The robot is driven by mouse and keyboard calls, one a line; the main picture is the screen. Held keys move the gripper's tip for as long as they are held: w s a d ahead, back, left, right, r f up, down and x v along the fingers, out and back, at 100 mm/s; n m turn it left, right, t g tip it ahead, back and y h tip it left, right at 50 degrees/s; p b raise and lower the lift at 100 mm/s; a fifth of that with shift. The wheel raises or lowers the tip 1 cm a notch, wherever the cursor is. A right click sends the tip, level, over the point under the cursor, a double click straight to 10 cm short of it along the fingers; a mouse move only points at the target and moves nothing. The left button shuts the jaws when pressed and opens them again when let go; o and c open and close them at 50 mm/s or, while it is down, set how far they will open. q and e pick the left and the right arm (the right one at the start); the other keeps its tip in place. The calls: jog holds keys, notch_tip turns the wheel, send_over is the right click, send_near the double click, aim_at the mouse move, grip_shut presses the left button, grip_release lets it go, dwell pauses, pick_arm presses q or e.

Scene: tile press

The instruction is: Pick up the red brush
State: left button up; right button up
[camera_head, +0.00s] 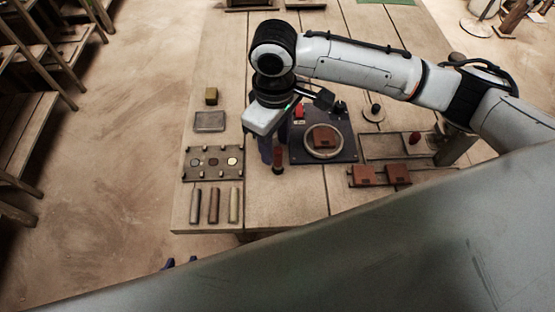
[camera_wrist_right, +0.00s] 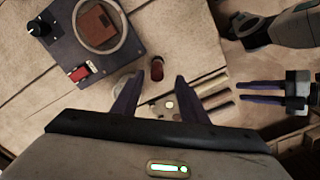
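A short upright red-brown piece with a dark base, which looks like the red brush (camera_head: 278,158), stands on the table left of the dark press plate. In the right wrist view the brush (camera_wrist_right: 157,69) shows from above, ahead of and between the fingertips, not gripped. My right gripper (camera_head: 274,150) is just behind the brush in the head view; in its wrist view (camera_wrist_right: 157,77) it is open and empty. My left gripper shows only as purple fingertips (camera_head: 182,263) near the table's front edge; in the right wrist view (camera_wrist_right: 262,92) its fingers are apart and empty.
The press plate (camera_head: 342,154) carries a ring, a red-brown tile and a red switch (camera_head: 299,112). A holder with round discs (camera_head: 212,175) and several rods (camera_head: 214,206) lie left. A tray (camera_head: 375,146) and red-brown blocks (camera_head: 398,174) are right. Bare table lies in front.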

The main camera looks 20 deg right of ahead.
aim_at(279, 151)
jog(key=f, duration=0.5)
jog(key=shift+s+d+f, duration=0.1)
jog(key=shift+d+f, duration=0.25)
jog(key=shift+d, duration=0.05)
jog(key=shift+c, duration=0.5)
grip_shut()
